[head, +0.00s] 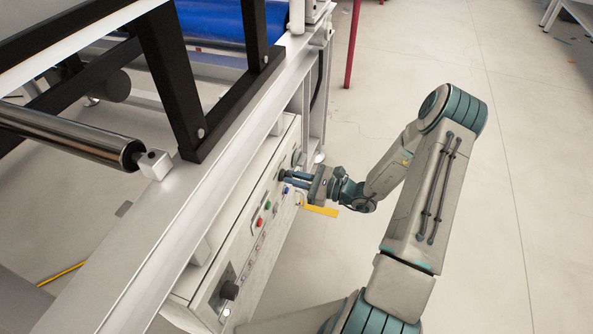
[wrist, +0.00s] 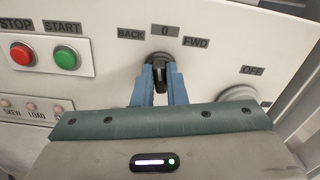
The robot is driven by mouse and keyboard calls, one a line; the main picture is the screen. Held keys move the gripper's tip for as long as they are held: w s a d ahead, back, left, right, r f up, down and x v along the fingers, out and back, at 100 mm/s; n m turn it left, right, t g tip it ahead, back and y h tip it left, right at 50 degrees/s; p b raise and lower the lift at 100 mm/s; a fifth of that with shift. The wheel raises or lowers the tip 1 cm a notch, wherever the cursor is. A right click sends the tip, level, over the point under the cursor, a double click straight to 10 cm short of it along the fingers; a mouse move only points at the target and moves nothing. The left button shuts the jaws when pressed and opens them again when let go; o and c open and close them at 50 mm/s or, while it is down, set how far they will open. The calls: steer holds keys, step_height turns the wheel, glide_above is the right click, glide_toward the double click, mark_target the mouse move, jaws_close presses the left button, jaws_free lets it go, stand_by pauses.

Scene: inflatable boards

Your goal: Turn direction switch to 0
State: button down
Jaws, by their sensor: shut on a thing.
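The direction switch (wrist: 159,72) is a black knob on the white control panel (wrist: 105,50), under the labels BACK, 0 and FWD. In the wrist view the knob stands nearly upright, its upper end close below the 0 label (wrist: 165,30); its exact setting is hard to tell. My gripper (wrist: 160,92) has its two blue fingers on either side of the knob and is shut on it. In the head view my gripper (head: 287,180) reaches the panel from the right; the switch itself is hidden there by the fingers.
A red STOP button (wrist: 22,54) and a green START button (wrist: 66,57) sit left of the switch. A round knob (wrist: 238,97) under an OFF label is at right. A yellow piece (head: 320,210) sticks out below my gripper. Open floor lies to the right.

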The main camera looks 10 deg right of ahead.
steer(key=shift+a+r+m+p, duration=0.15)
steer(key=shift+a+m+p, duration=0.2)
steer(key=shift+m+p, duration=0.65)
steer(key=c, duration=1.5)
jaws_free()
steer(key=shift+o, duration=0.2)
steer(key=p+v, duration=0.2)
steer(key=v, duration=1.2)
steer(key=shift+d, duration=0.3)
steer(key=shift+w, duration=0.1)
